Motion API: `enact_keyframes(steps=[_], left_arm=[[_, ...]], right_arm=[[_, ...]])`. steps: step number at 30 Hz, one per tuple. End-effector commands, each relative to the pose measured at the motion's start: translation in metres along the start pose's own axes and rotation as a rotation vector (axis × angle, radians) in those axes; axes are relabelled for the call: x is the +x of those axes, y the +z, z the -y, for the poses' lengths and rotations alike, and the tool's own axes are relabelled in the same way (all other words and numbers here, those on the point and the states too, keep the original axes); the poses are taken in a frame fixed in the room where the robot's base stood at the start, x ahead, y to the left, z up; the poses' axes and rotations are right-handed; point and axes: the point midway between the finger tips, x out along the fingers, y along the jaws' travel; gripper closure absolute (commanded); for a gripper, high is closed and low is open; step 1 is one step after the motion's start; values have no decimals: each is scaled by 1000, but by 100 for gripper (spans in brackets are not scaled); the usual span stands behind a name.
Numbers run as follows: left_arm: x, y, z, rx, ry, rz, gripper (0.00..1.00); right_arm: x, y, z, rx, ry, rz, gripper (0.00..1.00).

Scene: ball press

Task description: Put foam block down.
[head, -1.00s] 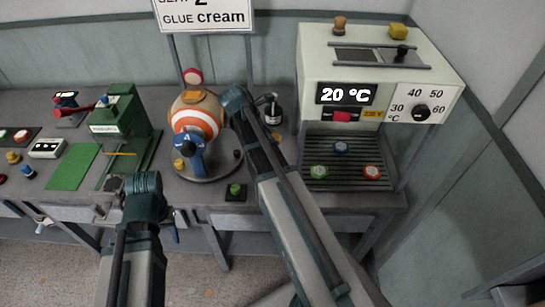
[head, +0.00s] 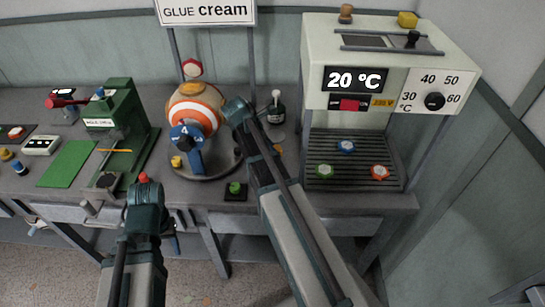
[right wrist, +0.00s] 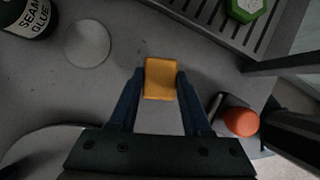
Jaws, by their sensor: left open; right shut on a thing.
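The foam block is a small yellow-orange block (right wrist: 160,78) in the right wrist view. My right gripper (right wrist: 160,84) is shut on it, one dark finger against each side. The grey tabletop lies beneath it; I cannot tell whether the block touches it. In the head view my right arm hides most of the right gripper, and a bit of orange (head: 278,149) shows beside it. My left gripper (head: 147,205) is at the lower left in the head view, in front of the table's front edge, away from the block; its fingers are mostly hidden.
Near the block are a seam glue bottle (right wrist: 26,14), a round pale disc (right wrist: 88,43), a slatted tray (right wrist: 235,28) with a green hexagonal piece (right wrist: 247,8), and an orange-red button (right wrist: 241,122). The striped ball machine (head: 195,110) and green press (head: 121,115) stand left.

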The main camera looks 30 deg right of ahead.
Motion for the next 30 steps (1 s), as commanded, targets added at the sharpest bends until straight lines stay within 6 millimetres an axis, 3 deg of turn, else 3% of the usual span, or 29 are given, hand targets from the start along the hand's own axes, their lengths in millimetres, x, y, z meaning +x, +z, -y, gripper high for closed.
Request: enact_keyframes(steps=[1, 6, 19, 20, 21, 24, 30], left_arm=[[12, -1, -1, 0, 0, 0, 50], [30, -2, -3, 0, 0, 0, 50], [33, -2, -3, 0, 0, 0, 50], [31, -2, -3, 0, 0, 0, 50], [31, -2, -3, 0, 0, 0, 50], [31, -2, -3, 0, 0, 0, 50], [31, -2, -3, 0, 0, 0, 50]], right_arm=[[11, -6, 0, 0, 0, 0, 96], [26, -15, 0, 0, 0, 0, 96], [29, -17, 0, 0, 0, 0, 96], [27, -16, 0, 0, 0, 0, 46], [27, -16, 0, 0, 0, 0, 39], [27, -16, 0, 0, 0, 0, 22], [27, -16, 0, 0, 0, 0, 22]])
